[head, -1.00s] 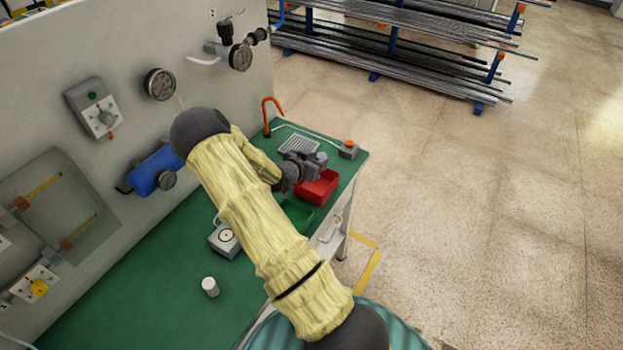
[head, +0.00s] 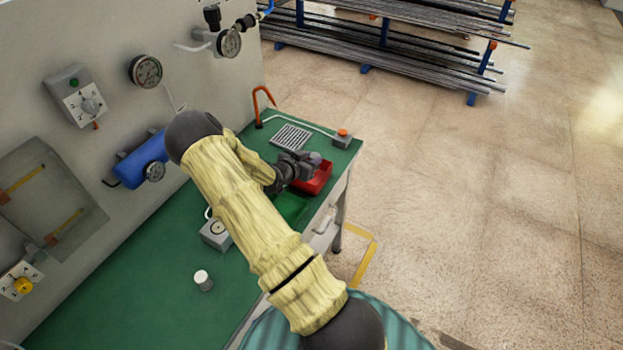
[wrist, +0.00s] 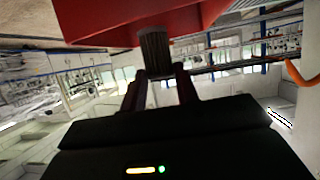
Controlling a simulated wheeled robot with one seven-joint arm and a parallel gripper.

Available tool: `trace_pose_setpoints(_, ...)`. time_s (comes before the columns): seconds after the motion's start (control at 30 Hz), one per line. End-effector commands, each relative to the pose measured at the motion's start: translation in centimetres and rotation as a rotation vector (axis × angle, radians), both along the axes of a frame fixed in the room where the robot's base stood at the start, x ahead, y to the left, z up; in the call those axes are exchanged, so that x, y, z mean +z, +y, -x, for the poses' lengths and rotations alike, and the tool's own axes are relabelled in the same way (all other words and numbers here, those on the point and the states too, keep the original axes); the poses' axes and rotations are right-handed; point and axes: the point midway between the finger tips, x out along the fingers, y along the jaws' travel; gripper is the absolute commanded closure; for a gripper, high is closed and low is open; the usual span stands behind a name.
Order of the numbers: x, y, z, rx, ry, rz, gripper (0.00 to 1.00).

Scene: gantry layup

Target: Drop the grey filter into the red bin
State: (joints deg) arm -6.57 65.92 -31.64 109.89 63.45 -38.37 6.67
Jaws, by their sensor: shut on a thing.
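The red bin (head: 321,181) stands near the far right corner of the green bench, partly hidden by my gripper (head: 306,163). In the wrist view the bin's red side (wrist: 105,18) fills the top. The grey filter (wrist: 154,50) is a ribbed dark grey piece between the fingertips of my gripper (wrist: 160,72). My gripper is shut on it. The filter overlaps the bin's red surface in that view; I cannot tell whether they touch. In the head view the filter cannot be told apart from the dark gripper.
A green bin (head: 292,207) stands beside the red one, under my arm. A grey box with a dial (head: 216,233) and a white-topped cylinder (head: 203,280) stand nearer on the bench. A grille plate (head: 291,136), an orange hook (head: 259,105) and a button box (head: 342,139) lie beyond.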

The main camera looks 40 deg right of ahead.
Motion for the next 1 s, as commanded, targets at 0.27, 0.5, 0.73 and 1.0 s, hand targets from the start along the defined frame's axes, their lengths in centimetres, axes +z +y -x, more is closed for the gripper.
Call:
trace_pose_setpoints(0.27,-0.99,-0.01,0.02,0.0,-0.001,0.0,0.92)
trace_pose_setpoints(0.5,-0.94,-0.01,0.02,0.0,-0.001,0.0,0.54)
trace_pose_setpoints(0.73,-0.94,-0.01,0.02,0.0,0.0,0.0,0.44)
trace_pose_setpoints(1.0,-0.64,0.87,0.19,0.001,-0.001,-0.001,0.44)
